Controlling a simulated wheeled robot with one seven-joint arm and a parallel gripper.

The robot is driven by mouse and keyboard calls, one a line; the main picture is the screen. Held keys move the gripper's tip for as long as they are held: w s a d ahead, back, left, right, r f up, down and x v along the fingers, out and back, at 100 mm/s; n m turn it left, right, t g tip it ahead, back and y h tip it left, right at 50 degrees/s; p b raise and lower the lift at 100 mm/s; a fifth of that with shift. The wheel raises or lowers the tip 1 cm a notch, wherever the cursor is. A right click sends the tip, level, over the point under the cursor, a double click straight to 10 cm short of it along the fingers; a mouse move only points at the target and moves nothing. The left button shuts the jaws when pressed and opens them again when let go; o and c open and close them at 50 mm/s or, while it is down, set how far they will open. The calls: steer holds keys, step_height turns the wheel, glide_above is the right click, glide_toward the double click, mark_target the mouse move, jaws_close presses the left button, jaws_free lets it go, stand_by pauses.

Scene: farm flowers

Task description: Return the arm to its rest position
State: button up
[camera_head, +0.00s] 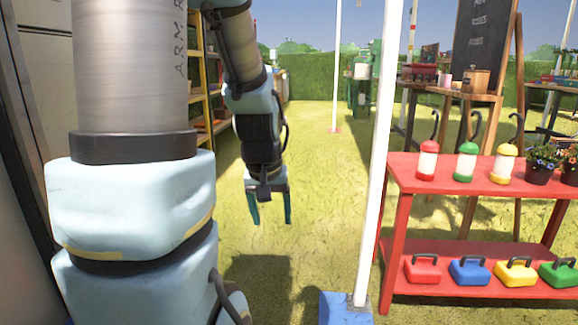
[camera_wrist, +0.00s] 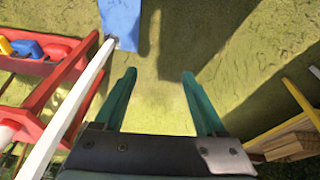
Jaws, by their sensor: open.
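My arm hangs down in the head view, with my gripper (camera_head: 270,220) at its lower end, above the grass. Its two green fingers point down, apart and with nothing between them. The wrist view also shows my gripper (camera_wrist: 160,76) open, with bare grass between the fingers. It touches nothing that I can see.
A white pole (camera_head: 378,150) on a blue base (camera_head: 345,308) stands right of my gripper. Beyond it is a red shelf (camera_head: 480,187) with lanterns (camera_head: 427,160), flower pots (camera_head: 540,172) and toolboxes (camera_head: 468,270). A yellow ladder-like rack (camera_head: 197,75) stands behind my arm. Grass ahead is clear.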

steer(key=s+a+f+g, duration=0.2)
steer(key=s+a+f, duration=0.1)
steer(key=s, duration=0.3)
step_height(320, 180, up, 37)
steer(key=p, duration=3.6)
steer(key=shift+w+r+m+p, duration=0.15)
steer(key=shift+w+m+p, duration=0.2)
steer(key=shift+m, duration=0.05)
